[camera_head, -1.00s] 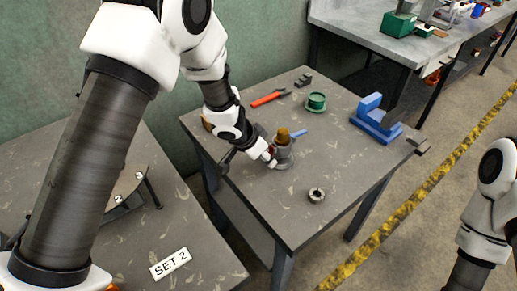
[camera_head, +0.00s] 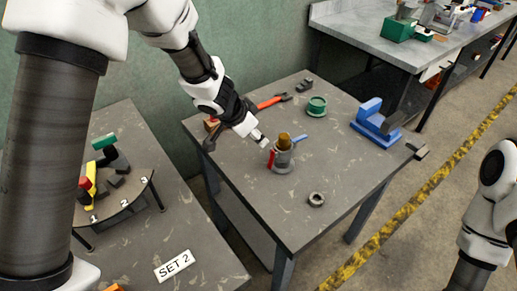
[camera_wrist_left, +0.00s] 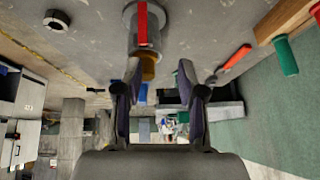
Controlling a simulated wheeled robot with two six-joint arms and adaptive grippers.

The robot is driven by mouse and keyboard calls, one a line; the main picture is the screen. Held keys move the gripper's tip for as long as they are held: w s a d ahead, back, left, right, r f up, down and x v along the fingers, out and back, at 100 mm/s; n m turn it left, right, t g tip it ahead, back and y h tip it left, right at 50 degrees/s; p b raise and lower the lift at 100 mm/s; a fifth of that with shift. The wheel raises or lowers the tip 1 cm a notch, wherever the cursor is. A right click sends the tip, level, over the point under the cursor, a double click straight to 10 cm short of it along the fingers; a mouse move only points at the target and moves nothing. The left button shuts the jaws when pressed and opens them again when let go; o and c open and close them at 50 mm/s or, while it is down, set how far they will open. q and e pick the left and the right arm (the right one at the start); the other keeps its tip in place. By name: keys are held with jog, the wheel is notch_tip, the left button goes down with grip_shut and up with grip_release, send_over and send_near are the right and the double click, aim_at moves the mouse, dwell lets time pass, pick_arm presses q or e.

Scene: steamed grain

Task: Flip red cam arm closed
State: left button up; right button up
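A grey coupling (camera_head: 284,161) with a brass plug (camera_head: 284,141) in its top stands upright on the middle table. Its red cam arm (camera_head: 271,159) hangs down along its left side. In the left wrist view the red cam arm (camera_wrist_left: 142,22) lies lengthwise against the coupling's body (camera_wrist_left: 158,30). A blue cam arm (camera_head: 299,138) sticks out to the right and slants up. My left gripper (camera_head: 262,139) is just up and left of the coupling, apart from it. Its fingers (camera_wrist_left: 158,68) are spread and empty. My right gripper is out of view; only its arm shows.
The middle table (camera_head: 250,194) also holds a grey ring (camera_head: 316,199), a green part (camera_head: 317,106), a blue holder (camera_head: 374,121) and red-handled pliers (camera_head: 271,102). A side table at left holds a numbered stand (camera_head: 130,208).

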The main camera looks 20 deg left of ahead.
pick_arm(q)
jog(key=p, duration=0.3)
jog(key=g, duration=0.2)
send_over(269, 165)
jog(key=s+a, duration=0.1)
jog(key=s, duration=0.1)
jog(key=shift+y, duration=0.3)
jog(key=f, duration=0.7)
jog(key=shift+s+a+p, duration=0.15)
jog(key=shift+a+p, duration=0.05)
jog(key=shift+p, duration=0.15)
jog(key=x, duration=0.4)
jog(key=shift+w+d+f, duration=0.15)
jog(key=shift+w+f, duration=0.1)
jog(key=shift+w, duration=0.1)
jog(key=shift+r, duration=0.1)
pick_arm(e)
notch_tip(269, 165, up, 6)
pick_arm(q)
grip_shut()
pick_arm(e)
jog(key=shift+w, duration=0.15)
